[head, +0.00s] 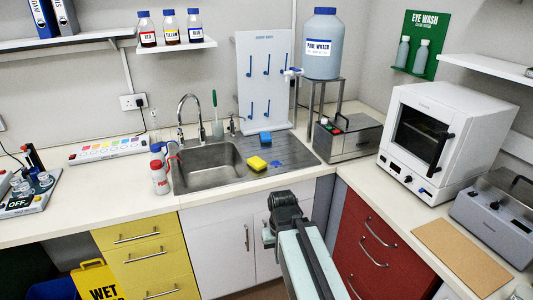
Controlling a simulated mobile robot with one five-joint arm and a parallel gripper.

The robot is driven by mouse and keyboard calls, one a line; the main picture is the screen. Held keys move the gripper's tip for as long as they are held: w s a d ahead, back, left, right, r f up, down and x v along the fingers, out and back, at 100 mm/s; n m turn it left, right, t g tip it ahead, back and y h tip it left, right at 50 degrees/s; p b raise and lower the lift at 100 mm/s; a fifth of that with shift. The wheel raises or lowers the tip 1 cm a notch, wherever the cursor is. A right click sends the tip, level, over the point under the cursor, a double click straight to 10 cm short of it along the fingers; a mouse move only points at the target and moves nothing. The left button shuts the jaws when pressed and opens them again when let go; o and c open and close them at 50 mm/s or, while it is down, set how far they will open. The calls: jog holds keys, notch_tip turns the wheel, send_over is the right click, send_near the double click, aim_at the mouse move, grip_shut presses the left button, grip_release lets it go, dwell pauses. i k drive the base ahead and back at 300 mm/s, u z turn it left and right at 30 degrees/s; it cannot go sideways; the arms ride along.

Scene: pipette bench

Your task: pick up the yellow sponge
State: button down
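The yellow sponge (257,163) lies on the grey drainboard, just right of the sink basin. A blue sponge (265,138) lies a little behind it, apart from it. My gripper (283,200) is in front of the counter's front edge, below and to the right of the yellow sponge and clear of it. Its fingers are dark and seen from behind, and I cannot tell whether they are open or shut.
The sink (208,166) with a tall tap is left of the sponge. Wash bottles (160,178) stand left of the sink. A pegboard (263,75) and a water tank (321,50) stand behind. A blue patch (277,163) lies right of the sponge.

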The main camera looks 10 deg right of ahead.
aim_at(258, 165)
jog(key=z, duration=0.05)
jog(key=i, duration=1.05)
jog(key=u, duration=1.55)
